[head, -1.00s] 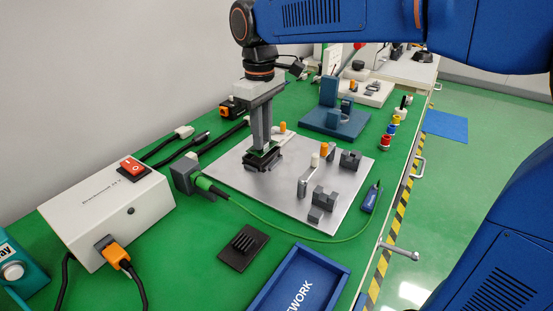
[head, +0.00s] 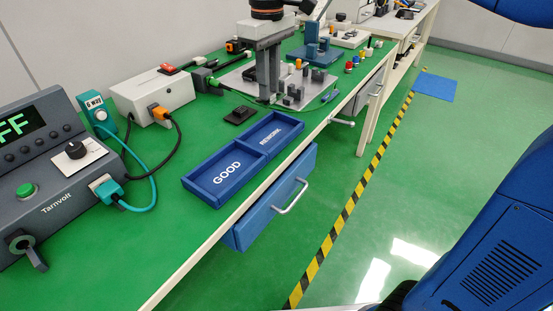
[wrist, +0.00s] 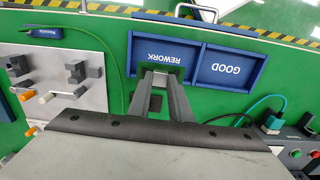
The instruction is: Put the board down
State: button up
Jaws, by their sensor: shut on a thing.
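My gripper (head: 268,100) hangs above the bench, pointing down, between the metal plate and the blue tray (head: 188,182) in the head view. In the wrist view my gripper (wrist: 160,80) points toward the REWORK side of the tray (wrist: 199,68). The tray has two compartments, marked GOOD and REWORK, and both look empty.
The metal plate (head: 236,78) with grey fixtures lies behind. A white switch box (head: 152,95) and a grey Tarnvolt unit (head: 60,215) stand left. A blue drawer (head: 270,205) is open below the bench edge.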

jog(key=shift+s+f, duration=0.4)
jog(key=shift+s, duration=0.2)
send_over(271, 136)
notch_tip(271, 136, down, 5)
jog(key=shift+s+r, duration=0.1)
jog(key=shift+f, duration=2.15)
jog(key=shift+f, duration=0.15)
jog(key=o, duration=0.9)
